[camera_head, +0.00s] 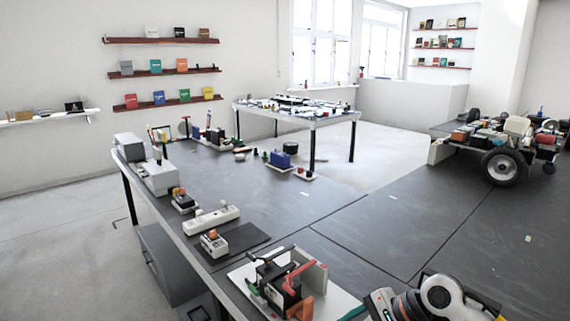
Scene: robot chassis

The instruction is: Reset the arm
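I do not see my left gripper or my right gripper anywhere in the head view. A rounded white and dark device (442,294) with an orange ring shows at the bottom edge, right of centre. It is cut off by the frame, and I cannot tell whether it is a tool or part of an arm. A wheeled robot chassis (503,166) with black tyres and several boxy parts on top stands on the dark table at the right.
The dark L-shaped table (270,180) holds a white power strip (211,220), a small meter (214,243) and a clamp-like fixture (285,280) with red handles. Its middle and right surfaces are mostly clear. A second table (330,122) stands behind, with shelves (160,72) on the wall.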

